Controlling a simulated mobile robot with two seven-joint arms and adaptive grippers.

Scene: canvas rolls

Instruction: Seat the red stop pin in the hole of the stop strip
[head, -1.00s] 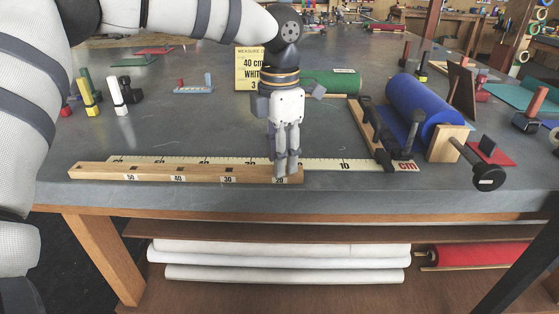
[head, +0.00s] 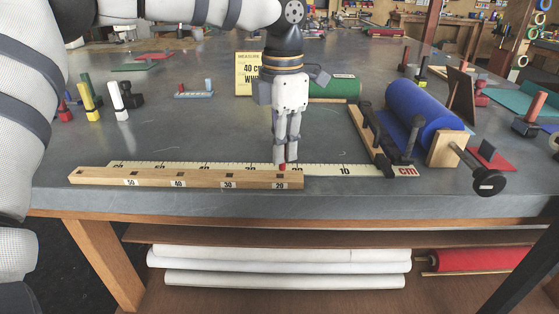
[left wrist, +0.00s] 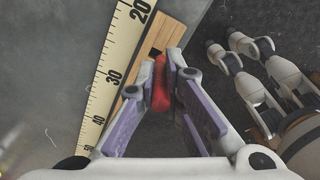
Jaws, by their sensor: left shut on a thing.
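My left gripper (head: 285,160) points straight down over the right end of the wooden stop strip (head: 105,176), by its 20 label. It is shut on the red stop pin (head: 282,167), whose red end shows below the fingertips. I cannot tell whether the pin's lower end touches the strip. My right gripper (left wrist: 240,48) appears at the right of the wrist view, seemingly open and empty, away from the strip.
A measuring tape (head: 325,165) lies along the strip's far side. A blue roll (head: 420,112) on a wooden stand is to the right, with a green roll (head: 335,88) behind. Yellow (head: 89,100) and white (head: 120,102) upright pieces stand at left. The table's front edge is close.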

